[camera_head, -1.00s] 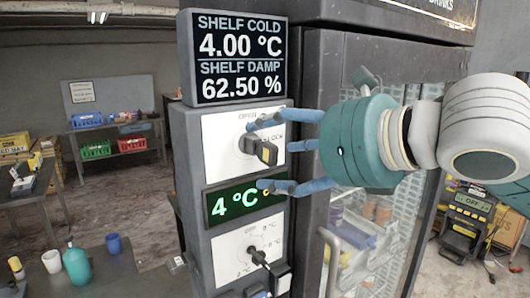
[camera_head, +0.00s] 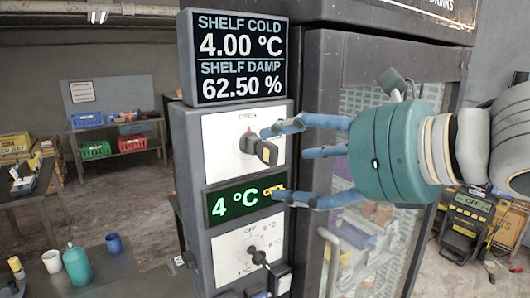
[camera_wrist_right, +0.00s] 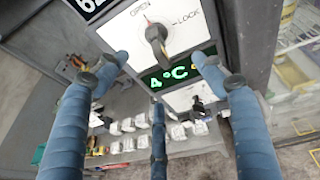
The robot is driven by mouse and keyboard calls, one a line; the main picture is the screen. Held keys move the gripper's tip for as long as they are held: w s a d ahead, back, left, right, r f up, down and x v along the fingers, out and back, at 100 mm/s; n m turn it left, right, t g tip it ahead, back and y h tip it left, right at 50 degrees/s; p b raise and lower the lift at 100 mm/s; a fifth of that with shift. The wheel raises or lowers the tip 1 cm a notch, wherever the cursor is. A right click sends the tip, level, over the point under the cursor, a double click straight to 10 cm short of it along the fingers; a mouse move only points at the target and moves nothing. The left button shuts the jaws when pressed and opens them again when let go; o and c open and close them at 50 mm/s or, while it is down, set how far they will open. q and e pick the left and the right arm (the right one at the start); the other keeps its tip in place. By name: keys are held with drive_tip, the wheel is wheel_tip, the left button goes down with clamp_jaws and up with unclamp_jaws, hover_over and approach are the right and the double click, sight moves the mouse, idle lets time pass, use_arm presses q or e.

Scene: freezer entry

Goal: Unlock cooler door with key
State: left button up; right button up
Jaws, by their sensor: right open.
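The lock dial (camera_head: 249,142) is on the white upper panel of the cooler's control post. A dark key head (camera_head: 267,153) sticks out of it. In the right wrist view, the dial with the key (camera_wrist_right: 157,38) sits between the words OPEN and LOCK, and its reddish mark points up toward OPEN. My right gripper (camera_head: 277,160) is open and empty, its blue fingers spread in front of the panel. They look apart from the key. The cooler door (camera_head: 352,55) is closed, with a vertical handle (camera_head: 332,262). My left gripper is not in view.
A lower dial (camera_head: 258,256) has another dark piece in front of it. A green display (camera_head: 240,204) reads 4 °C. A table with a teal bottle (camera_head: 77,266) and cups stands at lower left. A yellow device (camera_head: 466,212) is at right.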

drive_tip(key=shift+s+d, duration=0.5)
drive_tip(key=shift+s, duration=0.15)
drive_tip(key=shift+s+d, duration=0.45)
drive_tip(key=shift+s, duration=0.2)
